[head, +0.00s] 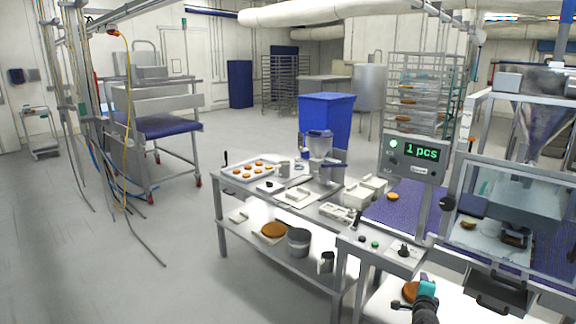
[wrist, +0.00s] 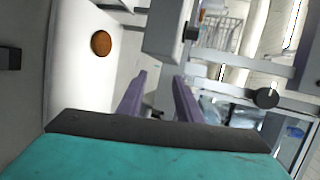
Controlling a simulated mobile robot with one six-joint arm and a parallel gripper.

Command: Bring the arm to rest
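My arm reaches in at the bottom right of the head view, ending in my teal-cased gripper (head: 427,289). In the wrist view my gripper (wrist: 160,88) shows two purple fingers standing apart, with nothing visible between them. A round brown item (head: 410,291) shows just beside and partly behind the gripper in the head view. In the wrist view a brown round (wrist: 101,43) lies on a white surface, apart from the fingers.
The machine with the "1 pcs" display (head: 421,151) and its framed enclosure (head: 510,205) stand close by on the right. A steel table (head: 318,212) holds a tray of rounds (head: 238,176), boxes and a dispenser. Open floor (head: 130,270) lies at left.

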